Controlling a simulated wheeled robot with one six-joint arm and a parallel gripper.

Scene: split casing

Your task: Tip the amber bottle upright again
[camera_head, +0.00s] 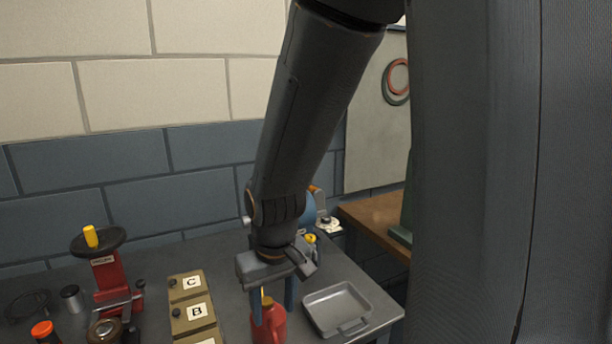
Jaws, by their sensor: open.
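I cannot make out an amber bottle in this view; part of the table is hidden behind my arm and part lies below the picture's edge. My gripper (272,308) points down over the table, its two fingers apart. A red bottle (268,328) with a yellow top stands upright at the fingers, cut off by the bottom edge. It shows between and below the fingertips; I cannot tell whether they touch it.
A grey metal tray (377,322) sits right of the gripper. Lettered tan boxes (186,284) and a red hand-wheel device (108,277) stand to the left. A blue rounded thing (308,212) is partly hidden behind my arm. A brown bench (372,220) is at the right.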

